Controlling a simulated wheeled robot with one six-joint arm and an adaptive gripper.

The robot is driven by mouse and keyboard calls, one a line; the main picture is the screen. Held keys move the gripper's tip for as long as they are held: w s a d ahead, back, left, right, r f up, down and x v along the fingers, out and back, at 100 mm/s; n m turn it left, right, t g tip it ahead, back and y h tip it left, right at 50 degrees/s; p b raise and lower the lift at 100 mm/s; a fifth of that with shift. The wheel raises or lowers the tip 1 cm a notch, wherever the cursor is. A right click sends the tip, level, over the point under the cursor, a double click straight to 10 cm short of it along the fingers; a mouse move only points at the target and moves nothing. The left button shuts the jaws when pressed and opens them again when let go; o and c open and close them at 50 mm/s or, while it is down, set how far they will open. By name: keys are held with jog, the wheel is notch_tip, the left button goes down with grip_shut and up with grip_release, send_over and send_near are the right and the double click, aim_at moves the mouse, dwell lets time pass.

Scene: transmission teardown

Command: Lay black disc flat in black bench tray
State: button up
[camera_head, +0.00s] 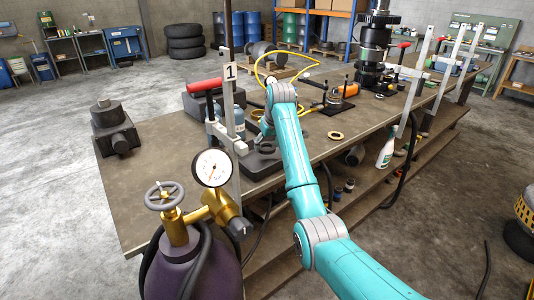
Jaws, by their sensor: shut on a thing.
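The black bench tray (256,166) lies on the workbench near its front edge, left of my teal arm. My gripper (262,140) is small and dark in this view, low over the tray, and is shut on the black disc (267,148). The disc looks about level, at or just above the tray. I cannot tell whether it touches the tray floor. The fingers are partly hidden by the wrist and blend into the dark parts.
A tan ring (335,135) lies to the right. A gas cylinder with gauge (193,260) stands in front. A vise (114,127) is at the bench's left end.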

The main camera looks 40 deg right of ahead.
aim_at(266, 158)
jog(key=shift+f, duration=1.8)
jog(key=shift+f, duration=0.15)
jog(key=o, duration=1.3)
jog(key=v, duration=1.2)
jog(key=shift+d, duration=0.1)
